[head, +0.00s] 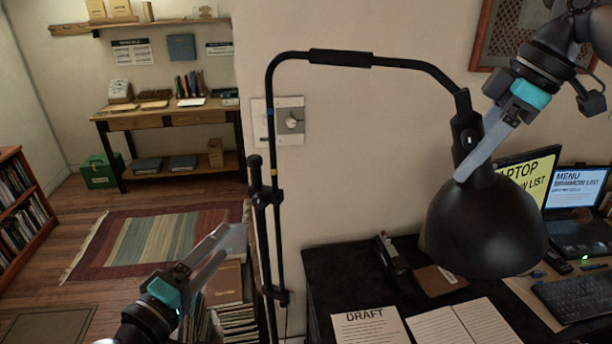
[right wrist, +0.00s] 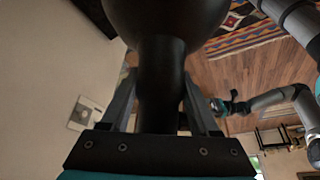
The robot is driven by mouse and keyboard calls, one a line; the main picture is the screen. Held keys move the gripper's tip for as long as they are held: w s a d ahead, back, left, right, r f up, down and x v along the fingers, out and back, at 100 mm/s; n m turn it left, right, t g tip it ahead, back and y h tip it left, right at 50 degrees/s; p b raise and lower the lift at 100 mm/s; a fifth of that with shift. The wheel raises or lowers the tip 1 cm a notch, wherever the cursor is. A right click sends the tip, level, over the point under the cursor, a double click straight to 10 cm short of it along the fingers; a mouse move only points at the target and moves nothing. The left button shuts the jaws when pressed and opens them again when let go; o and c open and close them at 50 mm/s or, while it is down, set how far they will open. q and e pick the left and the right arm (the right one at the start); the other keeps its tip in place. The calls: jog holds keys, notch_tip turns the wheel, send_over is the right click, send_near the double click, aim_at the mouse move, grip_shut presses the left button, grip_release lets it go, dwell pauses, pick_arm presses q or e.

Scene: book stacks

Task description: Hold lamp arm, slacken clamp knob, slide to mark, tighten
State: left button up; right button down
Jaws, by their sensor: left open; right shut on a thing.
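The black desk lamp has a tall pole (head: 271,130) whose top bends right to a hanging dome shade (head: 485,228). A clamp (head: 262,195) with a dark knob (head: 254,161) sits on the pole. A small blue band shows higher on the pole and a yellowish one near the clamp. My right gripper (head: 468,172) is shut on the lamp's neck just above the shade. In the right wrist view the neck (right wrist: 161,85) stands between its fingers. My left gripper (head: 228,240) is open and empty, left of the pole and below the clamp, apart from the knob.
A dark desk (head: 335,270) at right holds a DRAFT sheet (head: 370,326), an open notebook (head: 463,322), a stapler-like object and laptops. Books and records (head: 228,318) stand below my left gripper. A striped rug (head: 155,240) lies on open floor behind.

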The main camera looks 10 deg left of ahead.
aim_at(258, 204)
jog(key=shift+r, duration=1.2)
dwell(0.7)
pick_arm(q)
jog(key=shift+w+d+r+m+y, duration=0.15)
jog(key=shift+w+d+m, duration=0.4)
jog(key=shift+w+m, duration=1.7)
jog(key=shift+w+d+f+m+y, duration=0.1)
jog(key=shift+w+d+m, duration=0.4)
jog(key=shift+w+m, duration=1.75)
jog(key=shift+w+d+r+m+y, duration=0.15)
jog(key=shift+w+d+m, duration=0.4)
jog(key=shift+w+m, duration=1.7)
